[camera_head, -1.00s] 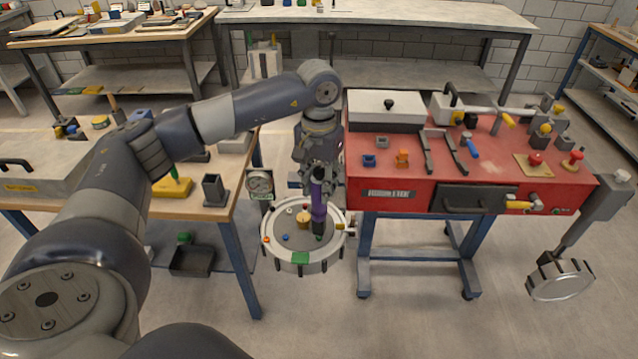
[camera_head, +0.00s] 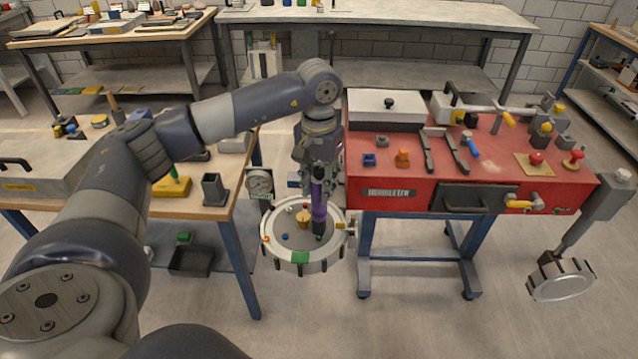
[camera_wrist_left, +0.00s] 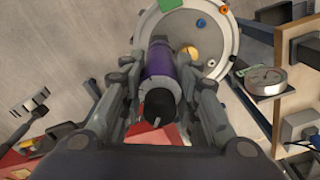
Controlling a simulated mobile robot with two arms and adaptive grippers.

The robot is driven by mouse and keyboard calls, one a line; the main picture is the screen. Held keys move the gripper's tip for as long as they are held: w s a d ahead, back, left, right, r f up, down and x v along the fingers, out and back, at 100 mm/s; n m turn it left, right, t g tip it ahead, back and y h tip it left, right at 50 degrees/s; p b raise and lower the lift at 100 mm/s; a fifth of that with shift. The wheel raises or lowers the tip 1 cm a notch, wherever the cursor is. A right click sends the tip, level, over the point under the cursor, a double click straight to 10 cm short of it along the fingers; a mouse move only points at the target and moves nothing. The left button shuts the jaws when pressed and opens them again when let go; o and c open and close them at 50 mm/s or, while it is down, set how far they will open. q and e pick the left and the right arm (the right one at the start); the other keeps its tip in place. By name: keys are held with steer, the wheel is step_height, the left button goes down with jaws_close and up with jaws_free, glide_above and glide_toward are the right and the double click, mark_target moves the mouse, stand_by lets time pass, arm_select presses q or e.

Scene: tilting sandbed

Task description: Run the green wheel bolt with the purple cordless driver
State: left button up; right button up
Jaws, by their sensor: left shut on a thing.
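My left gripper (camera_head: 318,177) is shut on the purple cordless driver (camera_head: 318,203), which hangs upright with its dark nose end down over the right part of the round wheel (camera_head: 270,256). The driver also shows between the fingers in the left wrist view (camera_wrist_left: 160,70). The green wheel bolt (camera_head: 319,238) shows as a small green spot right at the driver's lower end; I cannot tell whether the two touch. Blue, red, white and orange bolts and a yellow hub (camera_head: 303,217) show on the wheel's face. My right gripper is not in view.
A red machine bench (camera_head: 400,175) with tools on top stands close right of the driver. A wooden workbench (camera_head: 215,214) with a gauge (camera_head: 259,182) at its edge is on the left. A round grey-rimmed part (camera_head: 561,281) hangs at the far right.

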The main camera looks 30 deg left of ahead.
mark_target(320, 169)
arm_select(q)
steer(key=shift+s, duration=0.1)
steer(key=shift+r+p, duration=0.6)
steer(key=shift+r, duration=0.2)
steer(key=shift+r+p, duration=1.25)
steer(key=shift+r, duration=1)
steer(key=shift+d+f, duration=0.1)
